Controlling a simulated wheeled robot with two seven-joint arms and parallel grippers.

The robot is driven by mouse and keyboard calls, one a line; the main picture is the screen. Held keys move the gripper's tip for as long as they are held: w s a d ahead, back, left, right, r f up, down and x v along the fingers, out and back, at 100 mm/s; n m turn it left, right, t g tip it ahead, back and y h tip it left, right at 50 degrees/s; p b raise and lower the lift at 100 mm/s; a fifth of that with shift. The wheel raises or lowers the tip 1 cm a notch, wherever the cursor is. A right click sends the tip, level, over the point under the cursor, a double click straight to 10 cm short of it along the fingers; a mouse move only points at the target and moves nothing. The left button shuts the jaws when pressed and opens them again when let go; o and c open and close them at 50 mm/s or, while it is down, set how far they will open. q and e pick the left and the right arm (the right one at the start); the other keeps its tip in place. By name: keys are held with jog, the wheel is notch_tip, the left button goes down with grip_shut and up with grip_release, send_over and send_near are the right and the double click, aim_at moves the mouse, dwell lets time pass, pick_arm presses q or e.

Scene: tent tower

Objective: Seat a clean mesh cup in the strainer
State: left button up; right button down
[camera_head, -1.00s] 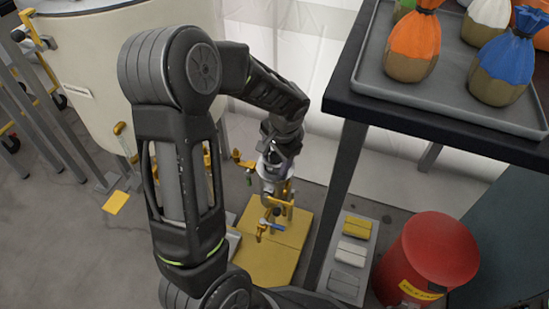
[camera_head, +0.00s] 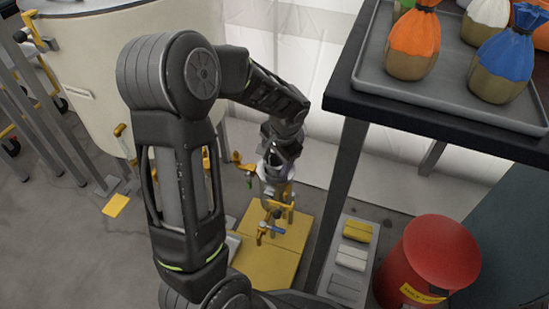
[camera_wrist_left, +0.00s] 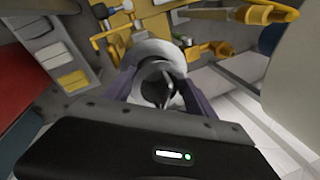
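My left gripper (camera_head: 276,178) reaches down above a yellow base with yellow valve fittings. In the left wrist view its two dark purple fingers (camera_wrist_left: 158,85) lie against both sides of a pale grey round cup (camera_wrist_left: 158,52), seemingly the mesh cup, with its open ring facing the camera. The yellow fittings (camera_wrist_left: 205,18), probably on the strainer, show just beyond the cup; they also show below my gripper in the head view (camera_head: 274,212). Whether the cup touches them cannot be told. The strainer's opening is hidden. My right gripper is not in view.
A large cream tank (camera_head: 95,70) stands at the left. A dark table (camera_head: 430,125) with a tray of tied bags (camera_head: 413,45) overhangs at the right. Below it are a grey tray of blocks (camera_head: 352,257) and a red bin (camera_head: 430,255). White sheeting hangs behind.

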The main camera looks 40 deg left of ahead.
pick_arm(q)
jog(key=shift+o, duration=1.2)
jog(key=shift+s+f, duration=0.25)
jog(key=shift+f, duration=0.35)
jog(key=shift+s+f, duration=0.25)
jog(key=shift+f, duration=0.35)
jog(key=shift+r+p, duration=0.4)
jog(key=shift+p, duration=0.05)
jog(key=p+v, duration=0.1)
jog(key=v, duration=0.1)
jog(key=w+p+v, duration=0.1)
jog(key=v, duration=0.2)
jog(key=p+v, duration=0.1)
jog(key=v, duration=0.2)
jog(key=shift+w+r+p, duration=0.15)
jog(key=shift+r+p, duration=0.15)
jog(key=shift+r, duration=0.3)
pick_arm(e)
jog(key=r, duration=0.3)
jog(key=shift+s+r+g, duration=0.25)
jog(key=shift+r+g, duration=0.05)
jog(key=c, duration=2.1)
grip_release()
